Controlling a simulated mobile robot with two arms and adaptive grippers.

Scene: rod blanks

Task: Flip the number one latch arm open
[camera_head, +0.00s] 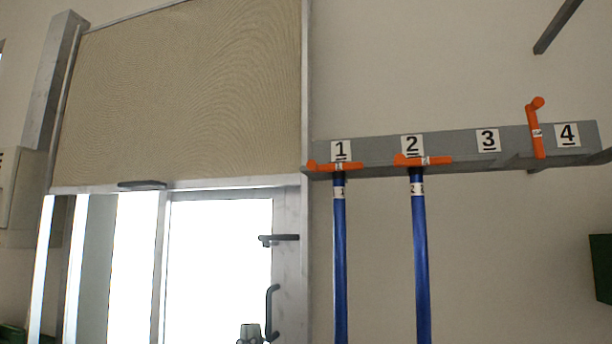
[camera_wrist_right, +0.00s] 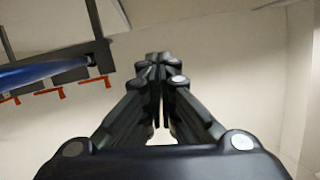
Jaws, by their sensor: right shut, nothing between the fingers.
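The number one latch arm (camera_head: 325,166) is orange and lies level across the top of a blue rod (camera_head: 340,255) under the "1" label (camera_head: 341,150) on the grey rack (camera_head: 375,144). In the right wrist view, my right gripper (camera_wrist_right: 158,62) is shut and empty. The rack (camera_wrist_right: 75,52), a blue rod (camera_wrist_right: 35,72) and several orange latch arms lie left of the fingers there, apart from them. I cannot tell which latch is which in that view. My left gripper is not in view.
The number two latch arm (camera_head: 425,160) also lies level over a blue rod (camera_head: 420,265). The number four latch arm (camera_head: 536,130) stands upright, with no rod below. A door with a dark handle (camera_head: 272,312) is left of the rack. A dark green box (camera_head: 602,268) is at the right edge.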

